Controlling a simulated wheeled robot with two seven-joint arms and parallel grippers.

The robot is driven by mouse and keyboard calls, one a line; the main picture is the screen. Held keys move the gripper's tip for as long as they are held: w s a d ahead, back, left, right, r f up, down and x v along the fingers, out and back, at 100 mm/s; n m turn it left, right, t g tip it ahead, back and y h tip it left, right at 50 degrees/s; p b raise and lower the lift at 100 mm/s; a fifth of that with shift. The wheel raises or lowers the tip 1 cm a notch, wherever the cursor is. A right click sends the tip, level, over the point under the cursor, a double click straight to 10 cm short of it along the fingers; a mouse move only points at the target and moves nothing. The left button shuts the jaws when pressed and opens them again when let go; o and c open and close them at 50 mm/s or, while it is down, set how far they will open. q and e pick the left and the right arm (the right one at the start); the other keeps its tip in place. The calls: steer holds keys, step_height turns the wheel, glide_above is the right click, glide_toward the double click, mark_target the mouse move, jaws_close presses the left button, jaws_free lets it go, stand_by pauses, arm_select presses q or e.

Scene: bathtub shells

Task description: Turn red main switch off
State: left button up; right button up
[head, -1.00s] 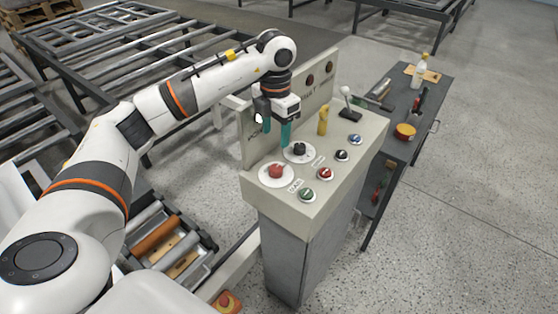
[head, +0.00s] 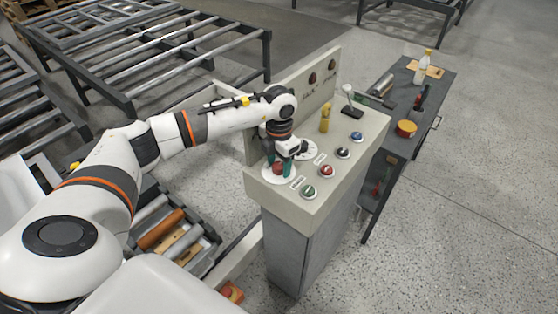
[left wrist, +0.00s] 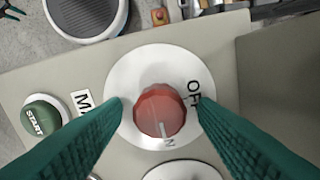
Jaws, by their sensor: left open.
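The red main switch (left wrist: 159,112) is a round red knob on a white disc (left wrist: 125,75) on the control panel. In the left wrist view its pale pointer line points down toward lettering ending in N, while OFF lettering stands to its right. In the head view the red knob (head: 278,168) shows between the fingers. My left gripper (head: 278,170) is open and low over the panel, with one teal finger on each side of the knob. In the left wrist view the fingers (left wrist: 160,110) flank the knob with gaps. My right gripper is not in view.
A green START button (left wrist: 42,118) is beside the switch. The panel (head: 345,160) also carries a black knob, a red button (head: 326,170), a blue button (head: 356,137), a yellow handle (head: 325,118) and a lever (head: 349,98). A dark side table (head: 425,85) stands right.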

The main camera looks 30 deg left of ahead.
arm_select(q)
steer(key=c, duration=1)
steer(key=shift+n, duration=0.4)
steer(key=n+b, duration=0.1)
steer(key=n, duration=0.1)
steer(key=shift+n, duration=0.4)
steer(key=n, duration=0.5)
steer(key=shift+n+b, duration=0.3)
steer(key=shift+b, duration=0.05)
steer(key=n, duration=0.4)
steer(key=shift+a+r, duration=0.1)
steer(key=n, duration=0.4)
steer(key=shift+n, duration=0.5)
